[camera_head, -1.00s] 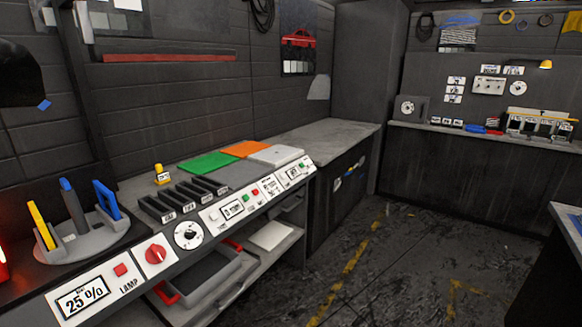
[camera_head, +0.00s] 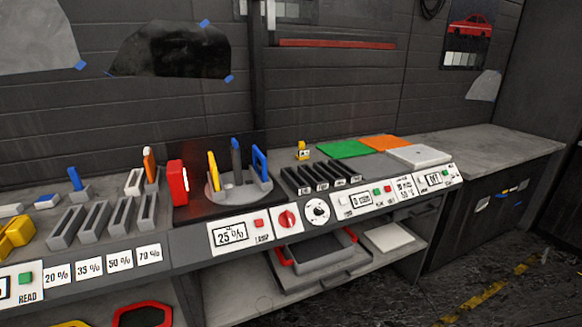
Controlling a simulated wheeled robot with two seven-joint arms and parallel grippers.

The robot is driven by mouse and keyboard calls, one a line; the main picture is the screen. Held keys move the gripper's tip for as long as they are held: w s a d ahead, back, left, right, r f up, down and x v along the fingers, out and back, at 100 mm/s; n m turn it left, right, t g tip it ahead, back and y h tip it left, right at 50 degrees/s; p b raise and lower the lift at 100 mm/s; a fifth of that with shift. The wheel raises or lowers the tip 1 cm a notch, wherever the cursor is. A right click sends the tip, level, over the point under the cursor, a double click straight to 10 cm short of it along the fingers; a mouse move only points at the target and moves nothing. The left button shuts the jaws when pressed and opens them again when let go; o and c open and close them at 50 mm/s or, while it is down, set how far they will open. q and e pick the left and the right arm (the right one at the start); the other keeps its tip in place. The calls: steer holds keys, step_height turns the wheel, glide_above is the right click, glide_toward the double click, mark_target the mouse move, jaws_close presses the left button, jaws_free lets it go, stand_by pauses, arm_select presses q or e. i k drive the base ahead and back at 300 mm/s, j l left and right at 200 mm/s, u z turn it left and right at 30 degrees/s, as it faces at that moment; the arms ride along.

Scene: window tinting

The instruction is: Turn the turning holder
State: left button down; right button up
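The turning holder is most likely the round grey turntable (camera_head: 248,193) on the dark part of the bench, left of centre. It carries a yellow upright piece (camera_head: 213,172), a grey one with a blue top (camera_head: 236,160) and a blue frame-like one (camera_head: 260,162). A red lamp (camera_head: 179,182) stands just left of it. On the panel below are a 25 % display (camera_head: 230,235), a red button labelled LAMP (camera_head: 259,223), a red knob (camera_head: 288,218) and a white dial (camera_head: 317,211). Neither of my grippers is in view.
Grey slotted racks (camera_head: 95,222) and a yellow device (camera_head: 17,235) stand on the left. Black slots (camera_head: 318,176) and green (camera_head: 344,149), orange (camera_head: 386,142) and white (camera_head: 420,156) pads lie to the right. The far right counter (camera_head: 490,148) is clear. A red-handled tray (camera_head: 317,252) sits below.

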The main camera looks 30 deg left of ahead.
mark_target(238, 187)
steer(key=u, duration=1.25)
